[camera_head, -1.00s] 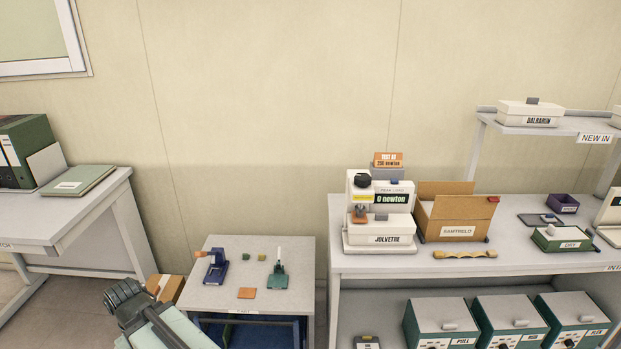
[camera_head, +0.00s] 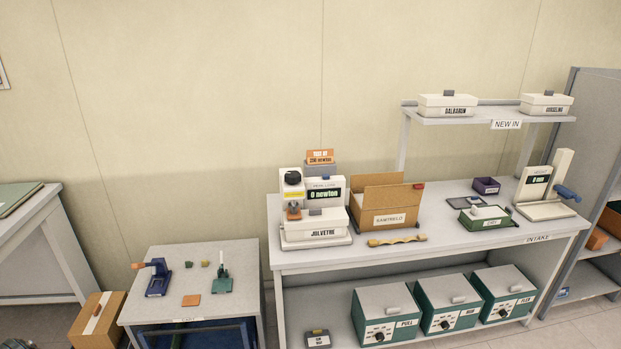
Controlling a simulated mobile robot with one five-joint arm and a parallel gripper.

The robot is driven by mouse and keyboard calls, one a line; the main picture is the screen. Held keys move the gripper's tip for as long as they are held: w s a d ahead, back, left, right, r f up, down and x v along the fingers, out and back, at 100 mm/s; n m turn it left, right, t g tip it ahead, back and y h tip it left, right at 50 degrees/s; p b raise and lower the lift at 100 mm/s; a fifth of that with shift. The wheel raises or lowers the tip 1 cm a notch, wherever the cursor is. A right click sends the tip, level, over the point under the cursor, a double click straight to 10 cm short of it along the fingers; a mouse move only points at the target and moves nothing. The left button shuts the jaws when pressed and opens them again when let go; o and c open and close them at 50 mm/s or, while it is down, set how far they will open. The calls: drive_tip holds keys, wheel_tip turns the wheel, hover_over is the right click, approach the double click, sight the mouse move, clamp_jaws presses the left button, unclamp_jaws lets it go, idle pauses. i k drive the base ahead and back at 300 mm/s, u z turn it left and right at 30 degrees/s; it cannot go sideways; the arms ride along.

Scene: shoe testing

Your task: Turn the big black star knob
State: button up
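A black knob (camera_head: 292,178) sits on top of the left column of a white test machine (camera_head: 316,232) labelled JOLVETRO, on the long grey bench. Its outline is too small to tell whether it is star-shaped. The machine's green display reads 0 newton, and an orange part (camera_head: 293,213) sits below the knob. Only a dark bit of my gripper (camera_head: 15,344) shows at the bottom left corner, far from the machine. Its fingers are cut off by the frame, so its opening is hidden.
An open cardboard box (camera_head: 390,208) stands right of the machine, with a yellowish strip (camera_head: 397,240) in front. A low grey table (camera_head: 200,262) with small tools stands left of the bench. A cardboard box (camera_head: 97,318) is on the floor.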

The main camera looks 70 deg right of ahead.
sight(291, 177)
drive_tip(key=k, duration=1.55)
drive_tip(key=z, duration=0.4)
drive_tip(key=i, duration=0.95)
drive_tip(key=u, duration=0.1)
